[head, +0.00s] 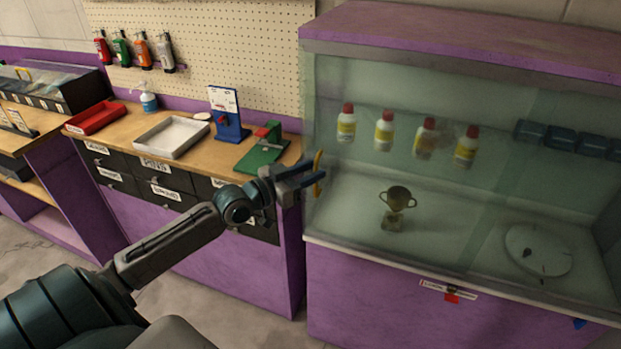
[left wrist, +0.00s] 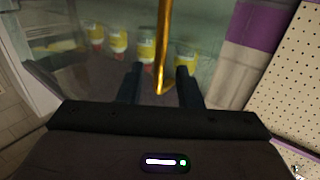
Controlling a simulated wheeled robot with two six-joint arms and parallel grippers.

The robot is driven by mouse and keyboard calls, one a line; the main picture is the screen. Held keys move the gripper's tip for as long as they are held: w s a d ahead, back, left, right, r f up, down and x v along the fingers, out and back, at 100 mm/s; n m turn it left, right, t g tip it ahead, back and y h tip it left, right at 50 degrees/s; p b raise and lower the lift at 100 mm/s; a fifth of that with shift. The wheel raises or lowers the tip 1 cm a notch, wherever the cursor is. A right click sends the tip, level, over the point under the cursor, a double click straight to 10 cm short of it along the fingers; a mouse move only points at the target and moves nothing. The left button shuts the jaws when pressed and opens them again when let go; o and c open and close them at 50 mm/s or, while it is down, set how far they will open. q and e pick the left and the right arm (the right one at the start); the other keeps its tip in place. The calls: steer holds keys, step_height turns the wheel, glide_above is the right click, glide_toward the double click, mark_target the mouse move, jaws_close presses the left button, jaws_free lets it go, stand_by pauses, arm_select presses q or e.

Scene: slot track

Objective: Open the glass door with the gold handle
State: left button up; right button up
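The glass door (head: 365,85) is the left front pane of the purple cabinet and looks shut. Its gold handle (head: 319,168) is a thin curved bar at the pane's left edge. My left gripper (head: 314,181) is at the handle's height. In the left wrist view, the gold handle (left wrist: 163,50) comes down between the two dark fingers of my left gripper (left wrist: 160,85). The fingers are wide apart, with a gap on both sides of the handle. I cannot tell how deep the handle lies between them. My right gripper is not in view.
Behind the glass are several bottles (head: 384,131), a small trophy (head: 396,208) and a round white dial (head: 538,249). Left of the cabinet, a workbench (head: 120,125) holds a red tray (head: 95,118), a white tray (head: 171,137) and a green device (head: 262,150). Open floor lies in front.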

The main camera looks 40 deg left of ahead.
arm_select(q)
steer(key=shift+w+d, duration=0.1)
steer(key=shift+w, duration=0.1)
jaws_close()
steer(key=shift+d, duration=0.1)
